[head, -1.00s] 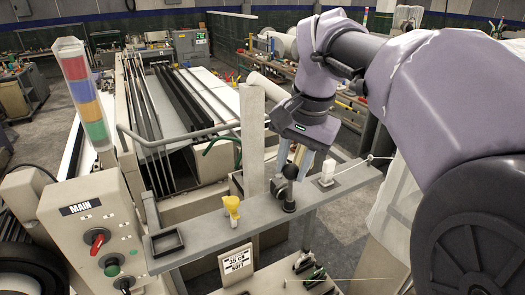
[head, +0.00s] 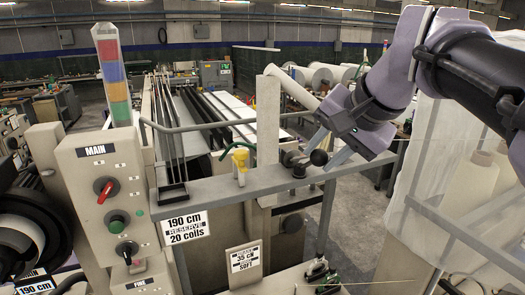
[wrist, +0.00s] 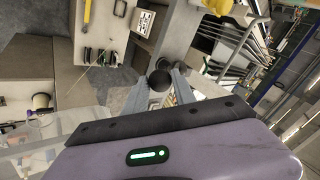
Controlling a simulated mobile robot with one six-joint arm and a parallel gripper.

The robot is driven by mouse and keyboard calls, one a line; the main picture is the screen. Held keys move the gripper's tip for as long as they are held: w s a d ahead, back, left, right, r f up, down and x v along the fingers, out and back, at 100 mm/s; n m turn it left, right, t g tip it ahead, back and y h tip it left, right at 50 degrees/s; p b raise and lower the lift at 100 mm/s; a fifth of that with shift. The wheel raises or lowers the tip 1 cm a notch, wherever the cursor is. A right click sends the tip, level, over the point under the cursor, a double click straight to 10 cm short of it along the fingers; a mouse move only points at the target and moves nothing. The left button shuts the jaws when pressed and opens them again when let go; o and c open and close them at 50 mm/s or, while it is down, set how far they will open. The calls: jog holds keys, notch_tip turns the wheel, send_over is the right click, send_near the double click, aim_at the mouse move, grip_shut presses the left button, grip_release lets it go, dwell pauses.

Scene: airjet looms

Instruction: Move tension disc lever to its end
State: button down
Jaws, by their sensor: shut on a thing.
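The tension disc lever shows as a black ball knob (head: 319,157), with its dark pivot block (head: 298,165) on the grey rail (head: 215,187). My gripper (head: 329,149) comes in from the upper right and is shut on the knob, one finger on each side. In the wrist view the knob (wrist: 159,80) sits between the two grey fingertips of my gripper (wrist: 160,86). The lever's stem is mostly hidden.
A yellow part (head: 240,160) stands on the rail left of the lever. The MAIN control box (head: 100,190) with a signal tower (head: 113,78) is at the left. A beige post (head: 268,125) rises behind the rail. White translucent sheeting (head: 445,180) hangs at the right.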

jog(key=shift+s+f, duration=0.15)
jog(key=shift+f, duration=0.45)
jog(key=c, duration=1.3)
grip_release()
jog(key=shift+c, duration=0.2)
jog(key=shift+o, duration=1.4)
jog(key=shift+s+d, duration=0.1)
jog(key=shift+d+r, duration=0.1)
jog(key=shift+d, duration=0.05)
jog(key=shift+r, duration=0.1)
jog(key=shift+r, duration=0.1)
